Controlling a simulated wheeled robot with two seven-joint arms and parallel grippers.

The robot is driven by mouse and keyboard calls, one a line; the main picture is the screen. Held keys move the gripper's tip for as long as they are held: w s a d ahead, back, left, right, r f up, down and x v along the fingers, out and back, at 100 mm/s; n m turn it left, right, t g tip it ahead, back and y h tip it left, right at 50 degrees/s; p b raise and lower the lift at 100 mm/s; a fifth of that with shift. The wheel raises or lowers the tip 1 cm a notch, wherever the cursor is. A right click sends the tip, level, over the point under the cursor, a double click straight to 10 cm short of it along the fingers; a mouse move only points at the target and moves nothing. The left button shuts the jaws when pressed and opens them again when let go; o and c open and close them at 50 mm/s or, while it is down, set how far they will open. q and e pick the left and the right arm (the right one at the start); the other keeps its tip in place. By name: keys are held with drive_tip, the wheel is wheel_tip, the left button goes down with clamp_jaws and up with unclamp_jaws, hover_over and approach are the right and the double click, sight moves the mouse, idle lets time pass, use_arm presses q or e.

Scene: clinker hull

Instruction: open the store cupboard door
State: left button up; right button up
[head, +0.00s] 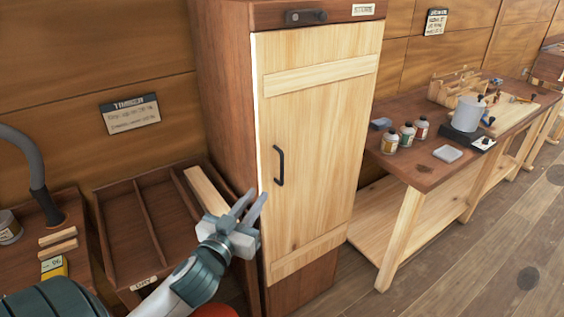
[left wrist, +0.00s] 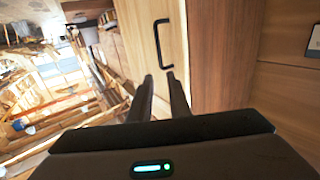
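The store cupboard (head: 228,100) stands upright in the middle of the head view. Its pale wooden door (head: 325,140) looks shut. A black bar handle (head: 279,165) is fixed upright near the door's left edge. My left gripper (head: 253,203) is open and empty, just below and to the left of the handle in the head view. In the left wrist view the handle (left wrist: 157,42) lies beyond the two dark fingertips (left wrist: 159,78), apart from them. A dark latch-like fitting (head: 305,17) sits on the frame above the door. My right gripper is not in view.
A low timber rack (head: 150,225) with a pale plank (head: 206,190) stands left of the cupboard. A workbench (head: 425,175) with small bottles (head: 407,134) and a pot (head: 467,113) stands to the right. The floor (head: 470,265) at the front right is clear.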

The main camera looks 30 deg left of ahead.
sight(281, 163)
use_arm(q)
drive_tip(key=shift+w, duration=0.2)
drive_tip(key=w+a+p, duration=0.1)
drive_tip(key=w, duration=0.4)
drive_tip(key=w+a+p, duration=0.1)
drive_tip(key=w+p, duration=0.1)
drive_tip(key=w, duration=0.3)
drive_tip(key=w+a+p, duration=0.1)
drive_tip(key=w+p, duration=0.1)
drive_tip(key=w, duration=0.3)
drive_tip(key=shift+w+a, duration=0.1)
drive_tip(key=shift+w, duration=0.2)
drive_tip(key=shift+w+a+p, duration=0.1)
drive_tip(key=shift+w+p, duration=0.2)
drive_tip(key=shift+w, duration=0.3)
clamp_jaws()
